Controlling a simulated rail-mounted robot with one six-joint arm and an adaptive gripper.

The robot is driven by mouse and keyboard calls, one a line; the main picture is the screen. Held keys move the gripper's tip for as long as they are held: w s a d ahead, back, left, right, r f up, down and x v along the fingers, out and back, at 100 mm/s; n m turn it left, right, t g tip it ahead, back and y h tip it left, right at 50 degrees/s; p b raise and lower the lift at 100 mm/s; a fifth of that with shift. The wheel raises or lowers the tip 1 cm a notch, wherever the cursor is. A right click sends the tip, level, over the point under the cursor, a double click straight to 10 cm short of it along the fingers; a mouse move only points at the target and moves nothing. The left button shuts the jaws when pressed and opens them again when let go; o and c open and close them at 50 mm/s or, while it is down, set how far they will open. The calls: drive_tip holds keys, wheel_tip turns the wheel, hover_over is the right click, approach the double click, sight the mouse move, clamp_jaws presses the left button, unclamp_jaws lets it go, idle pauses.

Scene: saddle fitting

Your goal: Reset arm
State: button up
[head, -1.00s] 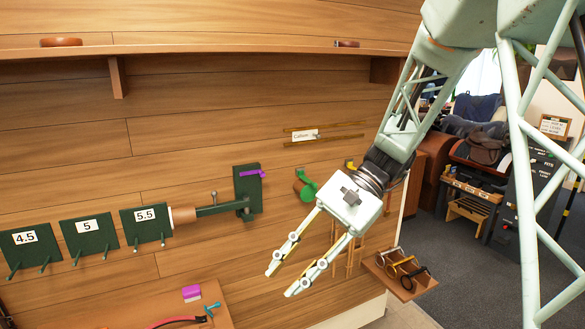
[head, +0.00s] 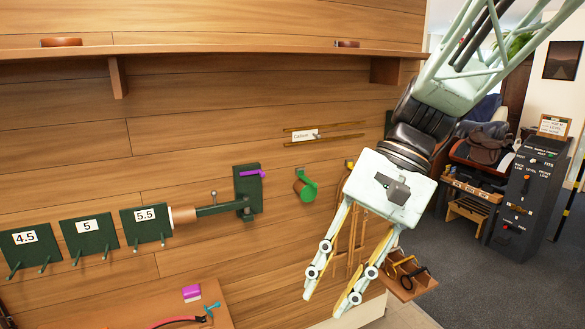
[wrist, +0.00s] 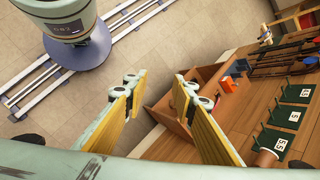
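My gripper (head: 329,305) hangs pointing down in the right half of the head view, in front of the wooden wall. Its two fingers are apart, with nothing between them. In the wrist view, my gripper (wrist: 158,95) also shows its yellow finger pads spread, with floor and a wooden bench edge beyond. It touches nothing that I can see.
The wooden wall holds green plates marked 4.5 (head: 30,250), 5 (head: 88,238) and 5.5 (head: 145,227). A horizontal bar (head: 222,209) and a green-fronted roll (head: 306,187) also sit there. A bench (head: 130,305) is lower left. A black control panel (head: 530,195) stands right.

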drive_tip(key=s+d+r+n+t+h, duration=0.2)
drive_tip(key=s+d+t, duration=0.1)
drive_tip(key=s+d, duration=0.4)
drive_tip(key=s+d+r+n+t+h, duration=0.1)
drive_tip(key=s+d+r+t+h, duration=0.2)
drive_tip(key=s+d, duration=0.4)
drive_tip(key=shift+s+d+n+t, duration=0.4)
drive_tip(key=shift+s, duration=0.3)
